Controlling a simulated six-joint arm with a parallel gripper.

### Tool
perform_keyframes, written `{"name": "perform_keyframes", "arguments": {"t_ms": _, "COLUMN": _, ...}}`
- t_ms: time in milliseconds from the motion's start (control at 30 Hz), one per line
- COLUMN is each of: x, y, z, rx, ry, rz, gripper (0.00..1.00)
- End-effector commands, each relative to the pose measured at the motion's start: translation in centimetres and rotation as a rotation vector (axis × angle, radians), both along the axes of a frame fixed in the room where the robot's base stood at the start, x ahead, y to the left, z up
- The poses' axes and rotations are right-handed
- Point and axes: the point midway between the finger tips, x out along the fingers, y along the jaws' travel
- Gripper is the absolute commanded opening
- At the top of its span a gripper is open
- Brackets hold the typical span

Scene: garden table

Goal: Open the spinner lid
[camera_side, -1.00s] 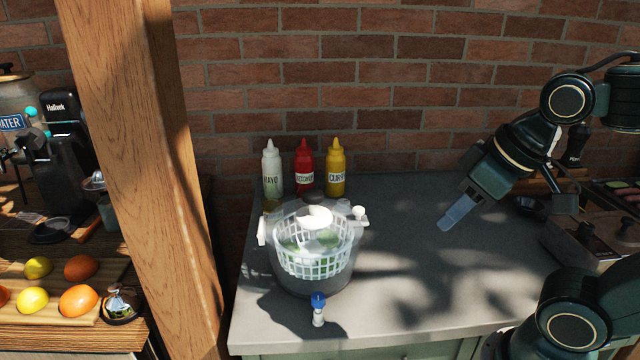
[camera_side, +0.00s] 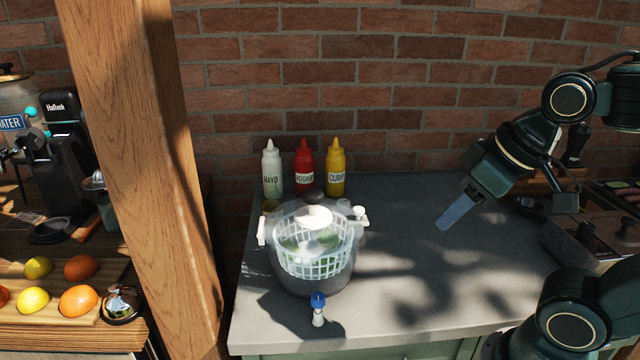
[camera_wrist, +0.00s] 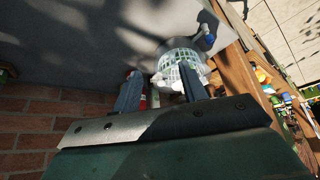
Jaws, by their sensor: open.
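The salad spinner (camera_side: 313,280) stands on the grey counter in the side view, with a white basket inside its clear bowl.
Mayo (camera_side: 272,172), ketchup (camera_side: 304,168) and curry (camera_side: 336,168) bottles stand close behind the spinner. A small blue-topped shaker (camera_side: 318,312) is in front of it. A wooden post (camera_side: 150,170) rises at the left. The counter (camera_side: 400,290) between spinner and gripper is clear.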

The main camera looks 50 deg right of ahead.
Motion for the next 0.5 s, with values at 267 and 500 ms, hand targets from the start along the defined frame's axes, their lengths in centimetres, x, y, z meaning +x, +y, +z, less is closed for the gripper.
{"name": "perform_keyframes", "arguments": {"t_ms": 267, "x": 3.9, "y": -0.4, "z": 2.4, "rx": -0.001, "ry": 0.034, "rz": -0.002, "gripper": 0.42}}
{"name": "perform_keyframes", "arguments": {"t_ms": 500, "x": 8.9, "y": -1.4, "z": 4.4, "rx": 0.000, "ry": 0.070, "rz": -0.002, "gripper": 0.42}}
